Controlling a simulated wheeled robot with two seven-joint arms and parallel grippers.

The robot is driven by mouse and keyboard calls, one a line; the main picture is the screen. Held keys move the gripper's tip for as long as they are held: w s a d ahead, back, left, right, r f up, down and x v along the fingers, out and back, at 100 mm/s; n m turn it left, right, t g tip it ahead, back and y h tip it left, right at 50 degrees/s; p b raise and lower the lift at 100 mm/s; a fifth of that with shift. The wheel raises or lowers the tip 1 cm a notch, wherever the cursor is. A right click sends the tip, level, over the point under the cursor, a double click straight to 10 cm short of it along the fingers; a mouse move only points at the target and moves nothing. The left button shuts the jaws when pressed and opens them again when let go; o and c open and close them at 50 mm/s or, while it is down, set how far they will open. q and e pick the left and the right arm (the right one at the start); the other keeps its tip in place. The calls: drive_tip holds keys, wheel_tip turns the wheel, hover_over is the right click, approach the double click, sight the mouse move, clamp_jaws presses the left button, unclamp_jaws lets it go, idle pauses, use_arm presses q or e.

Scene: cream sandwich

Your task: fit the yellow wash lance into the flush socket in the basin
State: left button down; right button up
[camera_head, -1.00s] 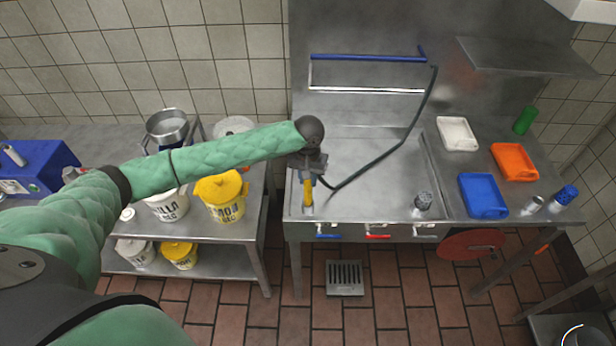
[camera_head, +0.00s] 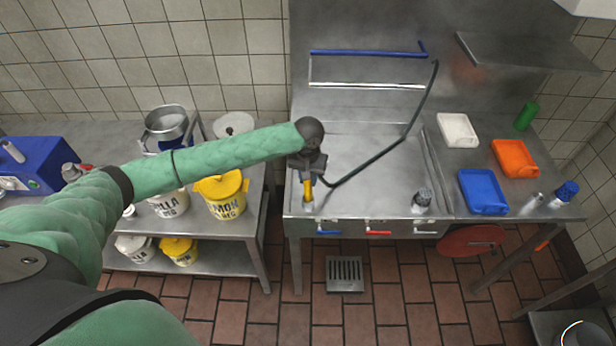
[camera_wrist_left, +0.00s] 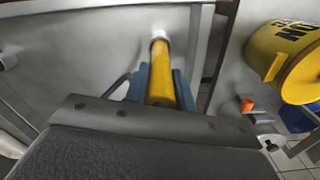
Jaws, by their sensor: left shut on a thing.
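The yellow wash lance (camera_head: 308,190) stands near upright at the front left corner of the steel basin (camera_head: 370,160). My left gripper (camera_head: 307,178) is shut on it from above. In the left wrist view the lance (camera_wrist_left: 160,75) lies between the blue fingers of the gripper (camera_wrist_left: 160,88). Its far end meets a pale round ring, the flush socket (camera_wrist_left: 158,36). I cannot tell how deep the lance end sits in it. A dark green hose (camera_head: 375,158) runs from near the gripper up to the back wall. My right gripper is not in view.
A blue tray (camera_head: 483,192), an orange tray (camera_head: 514,157) and a white tray (camera_head: 457,130) lie on the counter at right. A yellow bucket (camera_head: 222,195) stands on the left table, close under my arm.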

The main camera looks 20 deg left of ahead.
use_arm(q)
drive_tip(key=shift+f, duration=0.95)
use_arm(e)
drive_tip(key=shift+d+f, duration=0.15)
use_arm(q)
drive_tip(key=c, duration=1.1)
unclamp_jaws()
wheel_tip(320, 180, up, 5)
drive_tip(key=b, duration=0.3)
drive_tip(key=shift+r+b, duration=0.5)
drive_tip(key=shift+r, duration=0.9)
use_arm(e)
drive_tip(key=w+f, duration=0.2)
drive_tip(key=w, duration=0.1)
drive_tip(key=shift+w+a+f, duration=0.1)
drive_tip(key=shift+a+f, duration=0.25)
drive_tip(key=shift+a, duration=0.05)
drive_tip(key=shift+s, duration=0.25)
